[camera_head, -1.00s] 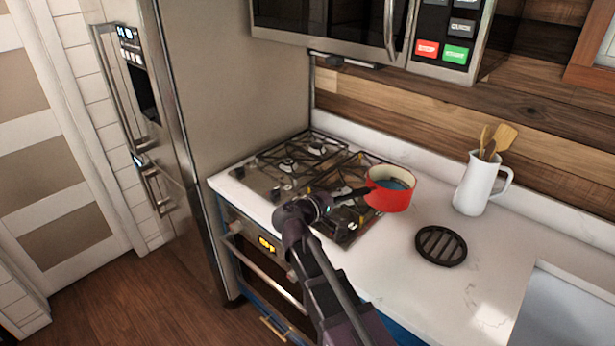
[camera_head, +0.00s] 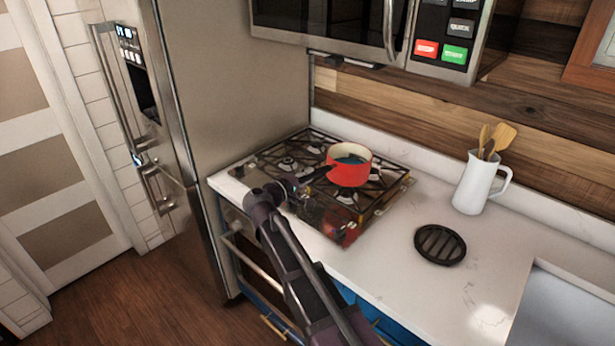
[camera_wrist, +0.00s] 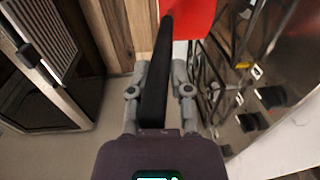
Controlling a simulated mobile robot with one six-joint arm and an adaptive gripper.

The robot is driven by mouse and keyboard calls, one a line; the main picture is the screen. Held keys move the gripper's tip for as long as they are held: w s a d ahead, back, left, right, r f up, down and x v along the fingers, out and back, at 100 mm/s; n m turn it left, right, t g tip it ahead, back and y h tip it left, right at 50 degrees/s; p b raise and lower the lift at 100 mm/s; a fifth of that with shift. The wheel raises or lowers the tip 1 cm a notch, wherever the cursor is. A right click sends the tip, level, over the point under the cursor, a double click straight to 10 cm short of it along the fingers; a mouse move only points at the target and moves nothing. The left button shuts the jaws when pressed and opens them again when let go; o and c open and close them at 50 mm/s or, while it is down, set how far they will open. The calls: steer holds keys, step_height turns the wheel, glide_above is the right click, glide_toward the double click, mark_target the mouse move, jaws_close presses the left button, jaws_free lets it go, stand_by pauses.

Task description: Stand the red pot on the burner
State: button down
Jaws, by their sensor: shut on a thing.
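The red pot (camera_head: 349,170) is upright over the right part of the gas stove (camera_head: 264,180) in the head view, its open top showing a bluish inside. I cannot tell whether its base touches the grate. My gripper (camera_head: 300,183) is at the pot's left, shut on its dark handle. In the wrist view my gripper's two grey fingers (camera_wrist: 160,92) close on either side of the black handle (camera_wrist: 155,75), and the red pot wall (camera_wrist: 192,16) shows at the top. The burner under the pot is hidden.
A black round trivet (camera_head: 440,245) lies on the white counter (camera_head: 400,285). A white jug (camera_head: 474,185) with wooden utensils stands behind it. The microwave (camera_head: 330,25) hangs above the stove, and the steel fridge (camera_head: 235,90) stands close at the left.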

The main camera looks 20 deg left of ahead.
steer(key=shift+f, duration=0.15)
steer(key=shift+f+b, duration=2.8)
steer(key=shift+b, duration=0.15)
steer(key=shift+s+f+b, duration=0.1)
steer(key=shift+f+b, duration=0.9)
steer(key=shift+b, duration=0.05)
steer(key=c, duration=0.5)
jaws_free()
steer(key=shift+f, duration=0.1)
steer(key=shift+c, duration=0.2)
